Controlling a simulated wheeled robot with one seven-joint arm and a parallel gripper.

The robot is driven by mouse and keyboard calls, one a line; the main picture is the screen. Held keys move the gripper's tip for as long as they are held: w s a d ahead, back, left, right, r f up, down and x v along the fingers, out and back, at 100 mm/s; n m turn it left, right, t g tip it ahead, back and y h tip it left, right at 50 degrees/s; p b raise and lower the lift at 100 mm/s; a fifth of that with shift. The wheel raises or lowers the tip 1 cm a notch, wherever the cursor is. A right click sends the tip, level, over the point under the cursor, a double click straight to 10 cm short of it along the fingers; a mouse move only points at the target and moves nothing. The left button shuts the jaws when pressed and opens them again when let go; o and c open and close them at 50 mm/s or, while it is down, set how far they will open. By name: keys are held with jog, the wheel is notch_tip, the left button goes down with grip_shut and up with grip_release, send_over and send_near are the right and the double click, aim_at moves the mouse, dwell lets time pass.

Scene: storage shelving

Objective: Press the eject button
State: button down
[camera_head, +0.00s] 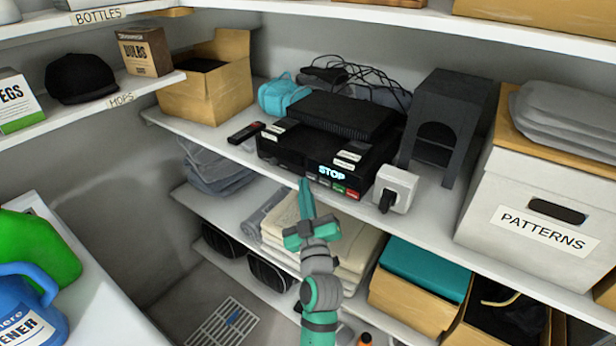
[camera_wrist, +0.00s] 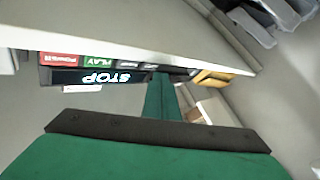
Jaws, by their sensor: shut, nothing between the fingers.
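A black player (camera_head: 322,158) sits on the middle shelf, its front panel showing a lit STOP display (camera_head: 331,172), also visible upside down in the wrist view (camera_wrist: 105,77). Along the panel's lower edge are a red button (camera_head: 352,194), a green PLAY button (camera_head: 338,188) and smaller dark buttons (camera_wrist: 122,65). I cannot read which dark button is eject. My gripper (camera_head: 306,183) is shut and empty, its fingertips at the left end of the button row. In the wrist view the fingertips (camera_wrist: 160,76) overlap the dark buttons; I cannot tell whether they touch.
A white plug adapter (camera_head: 396,188) stands right of the player, and a remote (camera_head: 245,132) lies to its left. A black box with cables (camera_head: 340,115) rests on top. The shelf edge (camera_head: 425,238) runs close below the panel. Folded towels (camera_head: 335,240) lie on the lower shelf.

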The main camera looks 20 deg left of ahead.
jog(key=shift+w+d, duration=0.3)
jog(key=shift+w, duration=0.35)
dwell(0.9)
jog(key=shift+s, duration=0.1)
dwell(0.4)
jog(key=shift+s+a, duration=0.25)
jog(key=shift+s, duration=0.4)
jog(key=shift+s, duration=0.1)
jog(key=s, duration=0.1)
jog(key=s+a, duration=0.1)
jog(key=s, duration=0.2)
jog(key=shift+s+a, duration=0.25)
jog(key=shift+a, duration=0.15)
jog(key=shift+w, duration=0.15)
dwell(0.3)
